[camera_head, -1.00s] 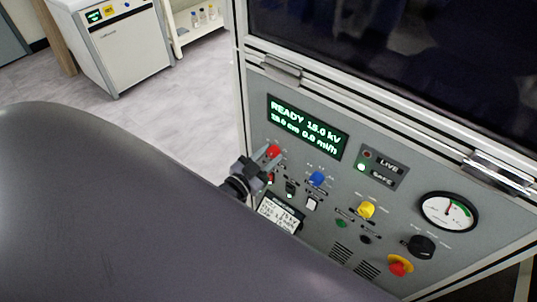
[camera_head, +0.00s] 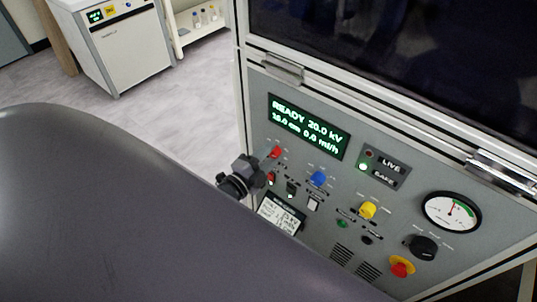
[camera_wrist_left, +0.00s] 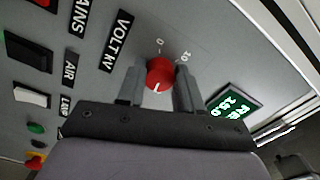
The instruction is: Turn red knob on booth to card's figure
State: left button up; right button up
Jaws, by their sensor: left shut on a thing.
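The red knob (camera_head: 276,152) sits at the upper left of the booth's control panel, below the green-lit display (camera_head: 309,126), which reads READY 20.0 kV. My left gripper (camera_head: 266,160) is shut on the red knob. My right gripper is out of view.
A blue knob (camera_head: 317,179), a yellow knob (camera_head: 367,210), a black knob (camera_head: 423,246) and a red-and-yellow stop button (camera_head: 400,267) are on the same panel. Small switches (camera_head: 292,188) sit close below my gripper. A round gauge (camera_head: 451,211) is at right.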

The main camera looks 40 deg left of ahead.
pick_arm(q)
jog(key=m+b, duration=0.1)
jog(key=m, duration=0.3)
jog(key=shift+m+b, duration=0.8)
jog(key=shift+m, duration=1)
jog(key=o, duration=1)
jog(key=shift+r, duration=0.1)
jog(key=shift+o, duration=0.2)
jog(key=s, duration=0.7)
jog(key=shift+a, duration=0.25)
